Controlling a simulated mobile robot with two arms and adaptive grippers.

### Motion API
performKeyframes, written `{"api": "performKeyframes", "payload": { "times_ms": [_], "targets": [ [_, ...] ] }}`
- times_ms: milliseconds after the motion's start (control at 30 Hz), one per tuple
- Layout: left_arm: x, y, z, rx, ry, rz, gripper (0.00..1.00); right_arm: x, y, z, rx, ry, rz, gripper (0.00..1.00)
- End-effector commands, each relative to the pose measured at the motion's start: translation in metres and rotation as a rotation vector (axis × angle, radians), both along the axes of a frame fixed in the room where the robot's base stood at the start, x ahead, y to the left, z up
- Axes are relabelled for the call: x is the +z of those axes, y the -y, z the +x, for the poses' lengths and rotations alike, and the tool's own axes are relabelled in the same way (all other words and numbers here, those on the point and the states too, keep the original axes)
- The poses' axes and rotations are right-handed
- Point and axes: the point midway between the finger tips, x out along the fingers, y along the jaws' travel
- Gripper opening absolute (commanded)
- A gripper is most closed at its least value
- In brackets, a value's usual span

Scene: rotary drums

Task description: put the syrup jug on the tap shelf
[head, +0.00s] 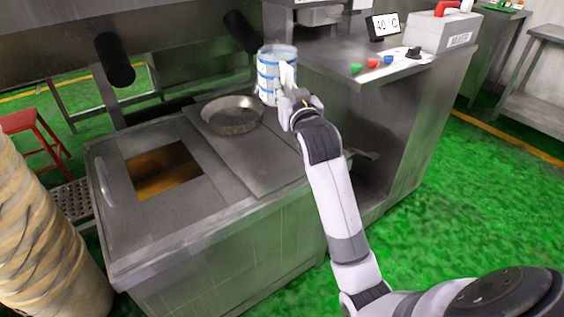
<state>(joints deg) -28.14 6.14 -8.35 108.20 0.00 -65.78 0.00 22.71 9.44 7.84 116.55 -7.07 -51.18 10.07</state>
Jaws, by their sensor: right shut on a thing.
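The syrup jug (268,78), clear with blue bands, is in the head view at the upper middle. My right gripper (288,92) is shut on it, at its right side, and partly hides it. The jug is roughly upright and shows above and behind the right end of a flat metal shelf (265,172). A shallow round metal pan (233,115) is on that shelf, left of the jug. I cannot tell for sure whether this is the tap shelf; no tap shows clearly. My left gripper is not in view.
A metal vat (110,180) with a square opening of amber liquid stands left of the shelf. A control counter (345,70) with coloured buttons, a display (383,26) and a grey box (440,32) is at right. A wrapped drum (40,240) stands at lower left.

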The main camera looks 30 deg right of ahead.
Motion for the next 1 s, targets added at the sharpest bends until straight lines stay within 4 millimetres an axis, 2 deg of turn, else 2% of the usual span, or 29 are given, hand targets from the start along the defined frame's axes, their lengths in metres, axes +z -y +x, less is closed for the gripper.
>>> {"api": "performKeyframes", "payload": {
  "times_ms": [133,233,433,667,800,1000],
  "targets": [
    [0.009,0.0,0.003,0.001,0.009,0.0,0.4,0.009,0.012,0.005,-0.022,0.004,-0.001,0.0],
    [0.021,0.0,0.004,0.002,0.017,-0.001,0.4,-0.001,0.015,0.006,-0.027,-0.001,-0.001,0.0],
    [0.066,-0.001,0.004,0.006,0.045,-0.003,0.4,-0.052,0.014,0.006,-0.026,-0.005,0.001,0.0],
    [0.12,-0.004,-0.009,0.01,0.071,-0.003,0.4,-0.105,0.014,0.005,-0.025,-0.002,0.001,0.0],
    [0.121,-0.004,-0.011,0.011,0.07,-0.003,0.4,-0.125,0.014,0.006,-0.026,0.0,-0.001,0.0],
    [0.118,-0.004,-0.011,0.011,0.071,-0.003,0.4,-0.14,0.014,0.005,-0.025,0.001,0.0,0.0]
  ]
}}
